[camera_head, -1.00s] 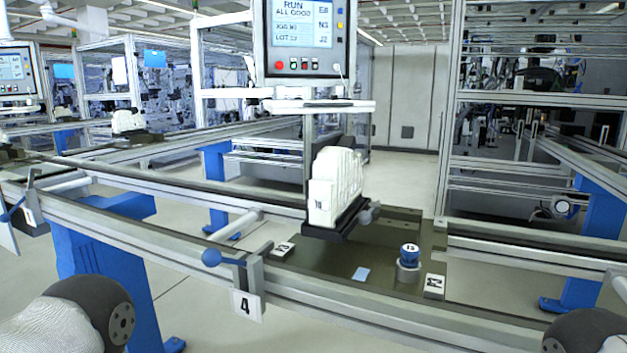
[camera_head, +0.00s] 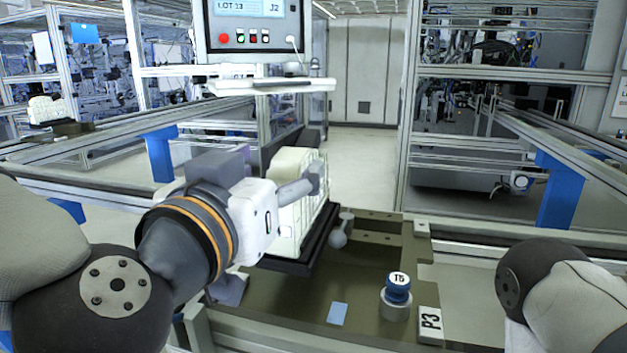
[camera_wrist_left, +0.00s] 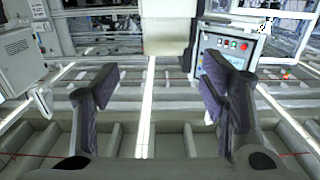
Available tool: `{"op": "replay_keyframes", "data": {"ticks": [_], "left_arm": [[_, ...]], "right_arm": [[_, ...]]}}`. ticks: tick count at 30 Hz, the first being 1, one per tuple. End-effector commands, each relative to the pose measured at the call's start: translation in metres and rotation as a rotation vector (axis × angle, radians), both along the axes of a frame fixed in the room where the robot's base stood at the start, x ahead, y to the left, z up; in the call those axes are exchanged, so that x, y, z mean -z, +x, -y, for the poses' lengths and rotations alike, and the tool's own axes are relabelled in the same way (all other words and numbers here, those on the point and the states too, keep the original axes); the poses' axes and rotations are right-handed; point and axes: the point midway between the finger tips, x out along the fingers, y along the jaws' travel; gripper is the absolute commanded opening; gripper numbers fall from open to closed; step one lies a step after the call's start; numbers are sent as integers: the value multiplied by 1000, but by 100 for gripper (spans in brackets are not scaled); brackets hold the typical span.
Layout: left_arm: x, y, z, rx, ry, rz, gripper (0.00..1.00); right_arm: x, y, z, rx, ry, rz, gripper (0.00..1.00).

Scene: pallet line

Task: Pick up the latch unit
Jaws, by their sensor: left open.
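The latch unit appears to be the cream-white block (camera_head: 288,222) standing upright in a black holder (camera_head: 322,240) on the dark pallet plate. My left gripper (camera_head: 272,172) is open at the block's left and upper side in the head view. Its wrist and fingers hide much of the block, and I cannot tell whether they touch it. In the left wrist view my left gripper (camera_wrist_left: 160,90) shows two spread fingers with nothing between their pads. A pale block (camera_wrist_left: 168,28) at the top centre there may be the latch unit. My right gripper is out of view.
A blue-topped knob (camera_head: 398,288) marked T5 and a P3 label (camera_head: 430,324) are on the pallet's right part. An operator panel (camera_head: 262,38) stands behind. Rails run along both sides.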

Motion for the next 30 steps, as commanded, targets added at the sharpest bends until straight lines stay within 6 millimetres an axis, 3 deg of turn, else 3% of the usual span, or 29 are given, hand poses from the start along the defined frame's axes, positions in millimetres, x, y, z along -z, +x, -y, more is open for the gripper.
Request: {"op": "replay_keyframes", "data": {"ticks": [6,18,26,27,30], "left_arm": [[2,44,13,-2,-1,-3,66],[12,107,26,0,0,-2,66],[11,115,29,1,0,-1,66],[11,115,29,1,0,-1,64],[11,115,29,1,0,-1,41]], "right_arm": [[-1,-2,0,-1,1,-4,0],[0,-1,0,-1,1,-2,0],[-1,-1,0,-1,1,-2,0],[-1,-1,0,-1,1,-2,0],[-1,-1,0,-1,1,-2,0]]}}
